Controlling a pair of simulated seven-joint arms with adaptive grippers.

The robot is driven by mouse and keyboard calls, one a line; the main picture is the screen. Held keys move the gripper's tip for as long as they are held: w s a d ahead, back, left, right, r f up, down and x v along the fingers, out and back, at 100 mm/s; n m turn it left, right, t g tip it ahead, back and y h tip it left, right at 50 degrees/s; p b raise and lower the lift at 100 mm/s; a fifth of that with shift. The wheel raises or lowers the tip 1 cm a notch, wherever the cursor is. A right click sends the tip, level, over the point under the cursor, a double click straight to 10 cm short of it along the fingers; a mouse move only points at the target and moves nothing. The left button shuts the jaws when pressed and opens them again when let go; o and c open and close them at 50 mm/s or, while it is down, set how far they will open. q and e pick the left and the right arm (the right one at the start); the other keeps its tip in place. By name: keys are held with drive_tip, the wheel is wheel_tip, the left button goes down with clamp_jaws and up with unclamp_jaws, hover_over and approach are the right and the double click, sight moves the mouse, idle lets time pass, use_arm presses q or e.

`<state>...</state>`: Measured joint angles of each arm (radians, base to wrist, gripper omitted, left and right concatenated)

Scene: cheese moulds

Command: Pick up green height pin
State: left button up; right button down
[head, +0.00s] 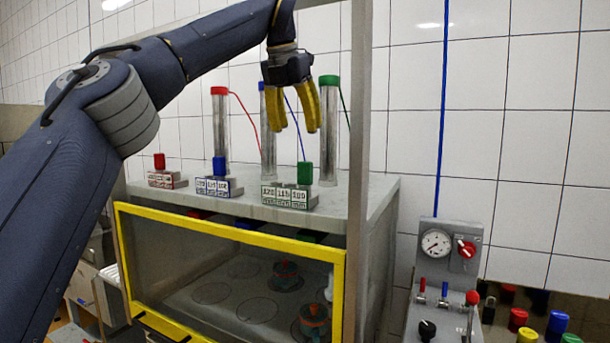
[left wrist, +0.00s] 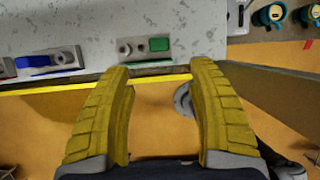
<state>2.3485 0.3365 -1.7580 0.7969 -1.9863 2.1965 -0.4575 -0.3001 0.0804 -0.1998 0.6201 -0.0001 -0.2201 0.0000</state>
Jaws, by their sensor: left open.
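The green height pin (head: 304,173) stands upright in the right end of a grey block (head: 284,196) with green-framed number labels, on top of the cabinet. In the left wrist view the green pin (left wrist: 159,44) shows from above, just beyond the gap between my fingertips. My left gripper (head: 296,128) is open and empty, with its yellow fingers pointing down above the block. Its fingers also show in the left wrist view (left wrist: 162,68), spread on either side of the pin. My right gripper is not in view.
Red (head: 159,161) and blue (head: 219,166) pins stand in similar blocks to the left. Clear tubes with red (head: 219,91), blue and green caps (head: 329,80) rise behind. A grey post (head: 358,130) stands close right. The cabinet has a yellow-framed window (head: 230,238). A gauge panel (head: 437,243) is at right.

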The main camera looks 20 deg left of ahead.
sight(303, 162)
use_arm(q)
drive_tip(key=shift+x, duration=6.2)
drive_tip(key=shift+w, duration=0.1)
drive_tip(key=shift+c, duration=0.5)
clamp_jaws()
